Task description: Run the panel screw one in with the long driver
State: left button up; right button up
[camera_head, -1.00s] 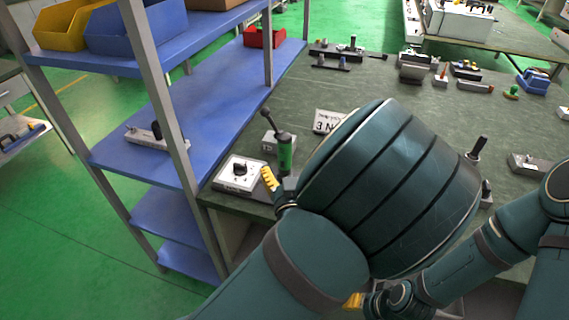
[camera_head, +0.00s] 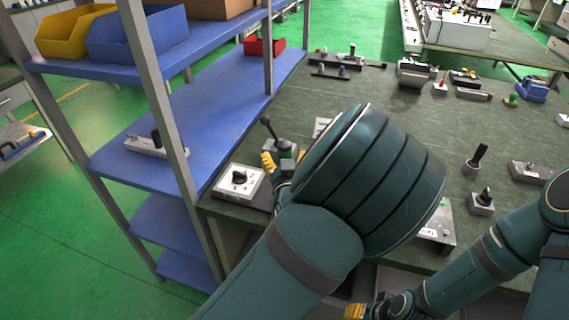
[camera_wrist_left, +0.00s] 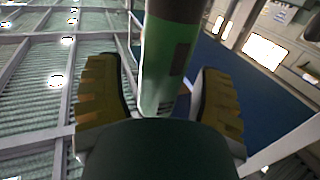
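In the left wrist view the yellow ridged fingers of my left gripper (camera_wrist_left: 164,98) sit on both sides of a thick green cylinder (camera_wrist_left: 158,70) with a dark patch, apparently the long driver's handle. They look shut on it, though the exact contact is hard to see. In the head view my left forearm and wrist hide most of that hand. Only a yellow finger (camera_head: 268,161) and a bit of green show beside the wrist. A yellow tip of my right gripper (camera_head: 354,311) shows at the bottom edge. I cannot make out panel screw one.
A white box with a black knob (camera_head: 239,180) sits at the bench's left corner, near a black lever (camera_head: 267,125). A light panel-like piece (camera_head: 438,226) is partly behind my left arm. Blue shelves (camera_head: 210,110) stand on the left.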

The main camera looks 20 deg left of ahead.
pick_arm(q)
grip_shut()
